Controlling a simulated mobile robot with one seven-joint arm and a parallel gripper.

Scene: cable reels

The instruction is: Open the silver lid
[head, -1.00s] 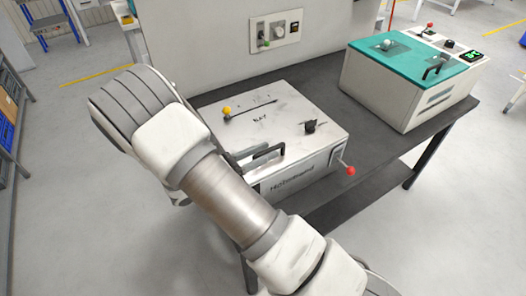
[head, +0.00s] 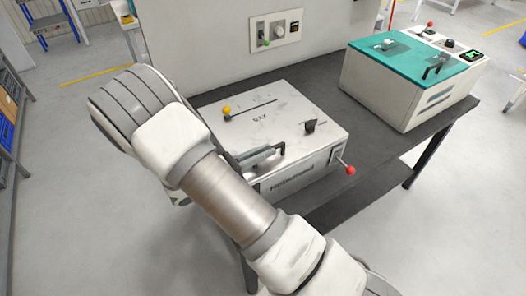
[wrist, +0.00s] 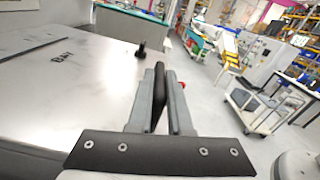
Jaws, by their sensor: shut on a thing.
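The silver lid (head: 290,105) is the flat, scuffed top of a pale metal box on the dark table. It looks closed and level, and its surface also shows in the wrist view (wrist: 85,85). A black bar handle (head: 281,148) is at its front edge. My gripper (head: 262,156) is at this handle, partly hidden behind my arm in the head view. In the wrist view, the two grey fingers of my gripper (wrist: 162,98) are on either side of the black handle (wrist: 160,88) and shut on it.
The lid carries a yellow knob (head: 227,110) by a slot and a black knob (head: 310,126). A red-tipped lever (head: 350,170) sticks out of the box's right side. A teal-topped machine (head: 410,65) stands at the right. A wall panel (head: 275,30) is behind.

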